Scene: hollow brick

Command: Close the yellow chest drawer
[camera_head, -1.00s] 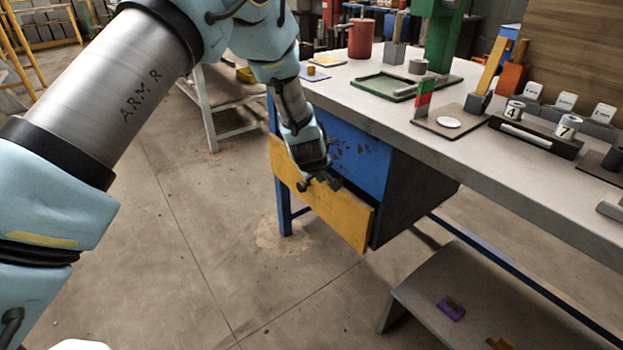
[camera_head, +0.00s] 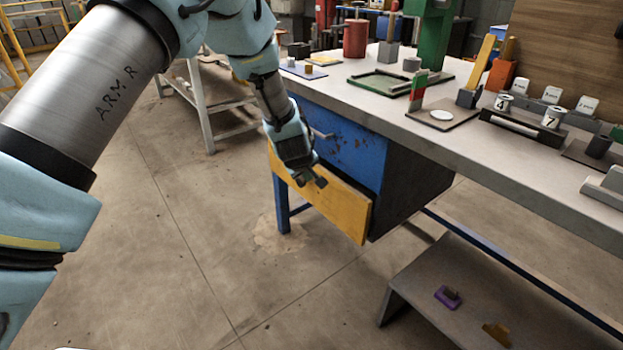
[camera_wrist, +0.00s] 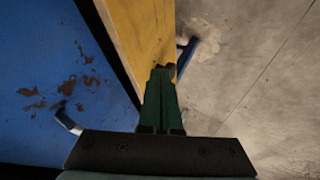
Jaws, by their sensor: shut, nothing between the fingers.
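The yellow chest drawer (camera_head: 345,212) is the lower front of the blue and dark chest under the workbench. Its front stands slightly out from the blue panel above; a dark gap shows between them in the wrist view. My gripper (camera_head: 318,182) is shut and empty, close to the outer face of the yellow front. In the wrist view the green fingers (camera_wrist: 164,72) lie together over the yellow front (camera_wrist: 150,30). I cannot tell if they touch it. The yellow front's handle is not visible, perhaps hidden by my gripper.
The blue drawer (camera_head: 350,145) above has a metal handle (camera_head: 322,135) close to my wrist; it also shows in the wrist view (camera_wrist: 68,120). The workbench top (camera_head: 480,155) holds several items. A low grey bench (camera_head: 420,290) stands at lower right. The floor in front is clear.

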